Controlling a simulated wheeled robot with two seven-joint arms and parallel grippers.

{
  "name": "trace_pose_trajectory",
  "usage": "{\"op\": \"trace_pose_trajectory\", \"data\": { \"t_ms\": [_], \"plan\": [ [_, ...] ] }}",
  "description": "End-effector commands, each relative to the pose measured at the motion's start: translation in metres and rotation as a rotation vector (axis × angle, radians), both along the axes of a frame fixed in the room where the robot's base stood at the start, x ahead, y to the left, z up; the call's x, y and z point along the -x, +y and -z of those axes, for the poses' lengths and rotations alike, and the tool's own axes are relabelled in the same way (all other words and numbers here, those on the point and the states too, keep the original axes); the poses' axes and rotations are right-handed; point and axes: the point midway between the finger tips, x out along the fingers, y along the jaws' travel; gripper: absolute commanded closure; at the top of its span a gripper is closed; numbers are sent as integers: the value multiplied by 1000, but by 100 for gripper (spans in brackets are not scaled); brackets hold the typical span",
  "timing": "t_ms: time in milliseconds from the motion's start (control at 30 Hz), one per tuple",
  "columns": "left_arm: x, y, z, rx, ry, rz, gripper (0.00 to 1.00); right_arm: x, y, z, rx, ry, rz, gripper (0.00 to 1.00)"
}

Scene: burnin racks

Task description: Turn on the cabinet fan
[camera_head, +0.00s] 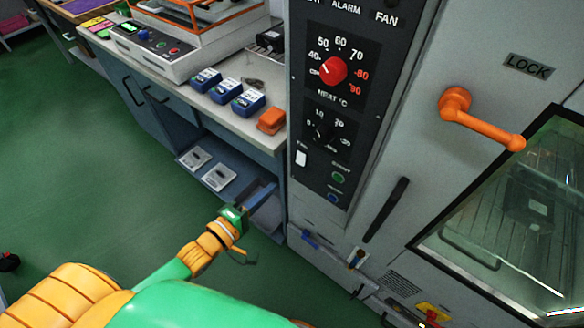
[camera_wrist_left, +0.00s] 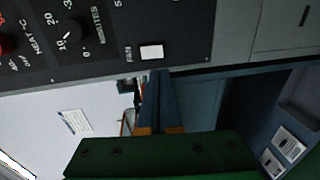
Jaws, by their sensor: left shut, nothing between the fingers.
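The cabinet's black control panel (camera_head: 322,110) stands upright right of centre in the head view. The small white fan switch (camera_head: 301,158) is low on the panel's left side. In the left wrist view the switch (camera_wrist_left: 151,51) shows as a white rectangle beside the word FAN. My left gripper (camera_head: 272,188) is shut and empty, left of and below the switch in the head view. In the left wrist view its dark blue fingertips (camera_wrist_left: 157,74) lie together just below the switch in the picture. Whether they touch the panel I cannot tell. My right gripper is not in view.
A red heat knob (camera_head: 333,70) and a black timer knob (camera_head: 322,131) sit above the switch. An orange door handle (camera_head: 480,120) juts out at right. A workbench (camera_head: 270,139) with blue devices (camera_head: 248,102) and an orange block (camera_head: 271,121) adjoins the cabinet at left.

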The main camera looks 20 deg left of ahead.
Motion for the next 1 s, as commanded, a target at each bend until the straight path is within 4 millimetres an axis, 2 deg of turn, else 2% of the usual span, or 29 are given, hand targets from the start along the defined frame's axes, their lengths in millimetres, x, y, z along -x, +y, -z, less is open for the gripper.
{"op": "trace_pose_trajectory", "data": {
  "t_ms": [200,433,600,900,1000],
  "plan": [
    [-46,-16,6,1,-5,-1,100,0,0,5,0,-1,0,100],
    [-81,-29,11,0,-2,0,100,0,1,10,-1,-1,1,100],
    [-90,-33,12,1,0,0,100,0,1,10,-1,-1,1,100],
    [-90,-33,12,0,-1,0,100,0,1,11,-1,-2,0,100],
    [-93,-34,20,9,-28,1,100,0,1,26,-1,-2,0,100]
  ]
}}
